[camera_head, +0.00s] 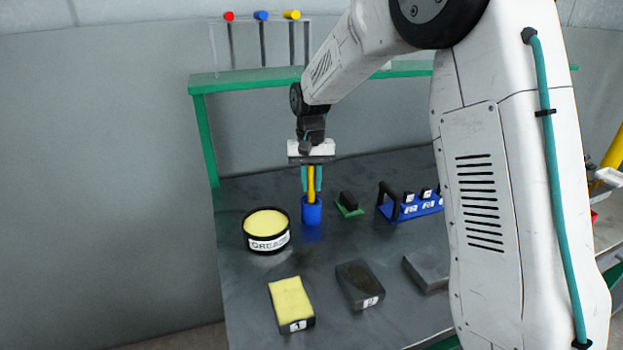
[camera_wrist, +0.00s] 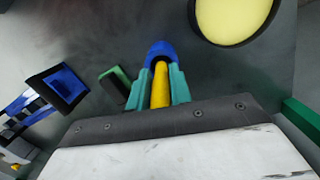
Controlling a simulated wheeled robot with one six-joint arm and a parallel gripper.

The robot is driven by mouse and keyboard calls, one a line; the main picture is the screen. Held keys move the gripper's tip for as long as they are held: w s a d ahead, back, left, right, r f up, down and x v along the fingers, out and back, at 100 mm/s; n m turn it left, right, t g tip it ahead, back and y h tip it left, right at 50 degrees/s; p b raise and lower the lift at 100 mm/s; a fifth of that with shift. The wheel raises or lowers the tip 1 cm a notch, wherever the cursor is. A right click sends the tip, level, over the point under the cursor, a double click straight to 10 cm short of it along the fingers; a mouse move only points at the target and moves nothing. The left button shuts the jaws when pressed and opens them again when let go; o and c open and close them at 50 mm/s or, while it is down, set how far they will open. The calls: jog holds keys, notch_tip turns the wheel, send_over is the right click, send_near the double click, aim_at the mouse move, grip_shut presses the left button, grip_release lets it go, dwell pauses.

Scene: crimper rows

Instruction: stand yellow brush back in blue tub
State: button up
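The yellow brush (camera_head: 311,184) is upright, its lower end hidden at the blue tub (camera_head: 312,214), which stands on the grey bench. The brush appears to be inside the tub's mouth. My gripper (camera_head: 311,188) points down just above the tub, with its two teal fingers on either side of the brush handle. In the wrist view the yellow brush (camera_wrist: 160,86) sits between the fingers with no clear gap, so my gripper (camera_wrist: 160,88) looks shut on it. The blue tub (camera_wrist: 160,49) shows just beyond the fingertips.
A black tin of yellow grease (camera_head: 267,243) stands left of the tub. A green-based black item (camera_head: 349,205) and a blue rack (camera_head: 422,207) are to the right. A yellow-topped block (camera_head: 291,301), a dark block (camera_head: 360,285) and a grey block (camera_head: 428,270) lie nearer.

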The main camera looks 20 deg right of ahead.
aim_at(311, 165)
jog(key=o, duration=0.4)
jog(key=shift+c, duration=0.2)
jog(key=r, duration=0.7)
jog(key=shift+w+d+r, duration=0.1)
jog(key=shift+w+r, duration=0.3)
jog(key=s+d+r+n+t, duration=0.1)
jog(key=s, duration=1.8)
jog(key=s+d+r+n+t, duration=0.1)
jog(key=s+d+n, duration=0.1)
jog(key=s, duration=1.7)
jog(key=shift+s+r+t, duration=0.2)
jog(key=shift+r+t, duration=0.1)
jog(key=shift+r, duration=0.1)
